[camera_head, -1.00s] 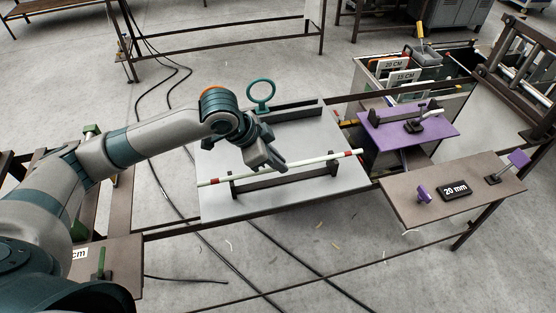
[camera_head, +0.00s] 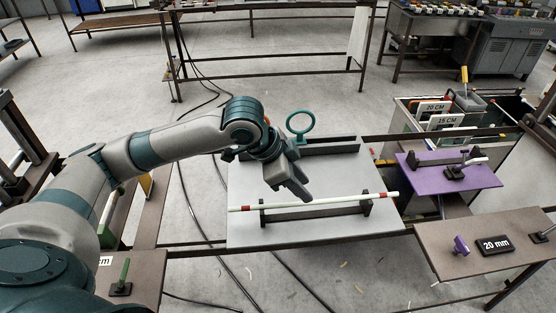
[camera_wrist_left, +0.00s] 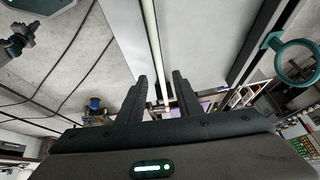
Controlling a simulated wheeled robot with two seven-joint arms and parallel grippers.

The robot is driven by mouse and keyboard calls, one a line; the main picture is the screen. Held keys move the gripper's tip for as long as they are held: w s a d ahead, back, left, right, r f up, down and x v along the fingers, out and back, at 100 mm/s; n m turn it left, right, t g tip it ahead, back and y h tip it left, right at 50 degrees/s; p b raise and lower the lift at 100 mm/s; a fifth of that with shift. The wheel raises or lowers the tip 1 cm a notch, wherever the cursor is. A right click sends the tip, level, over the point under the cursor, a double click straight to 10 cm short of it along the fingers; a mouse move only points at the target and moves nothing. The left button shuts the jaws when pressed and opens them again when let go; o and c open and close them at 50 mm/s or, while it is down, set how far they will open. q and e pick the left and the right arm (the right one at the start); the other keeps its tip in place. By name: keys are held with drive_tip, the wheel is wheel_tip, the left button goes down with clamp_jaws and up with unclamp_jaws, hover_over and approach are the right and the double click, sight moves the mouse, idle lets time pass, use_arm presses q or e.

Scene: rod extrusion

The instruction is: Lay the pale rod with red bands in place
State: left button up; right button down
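The pale rod (camera_head: 318,203) with red bands near its ends lies across the two uprights of a dark rack (camera_head: 290,214) on the grey plate (camera_head: 245,235). Its ends stick out past the uprights. My left gripper (camera_head: 302,196) is just above and behind the rod's middle in the head view. In the left wrist view its two fingers (camera_wrist_left: 159,88) stand apart. The rod (camera_wrist_left: 151,40) shows in line with the gap, but nothing is clamped. My right gripper does not show clearly in either view.
A teal ring (camera_head: 301,123) stands at the plate's back by a dark bar (camera_head: 340,146). To the right are a purple table (camera_head: 425,177), a brown table with a "20 mm" sign (camera_head: 495,246), and a bin with length signs (camera_head: 437,107). The plate's front is mostly clear.

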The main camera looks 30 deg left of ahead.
use_arm(q)
drive_tip(key=b+v, duration=0.1)
drive_tip(key=v, duration=1.1)
drive_tip(key=shift+b, duration=0.35)
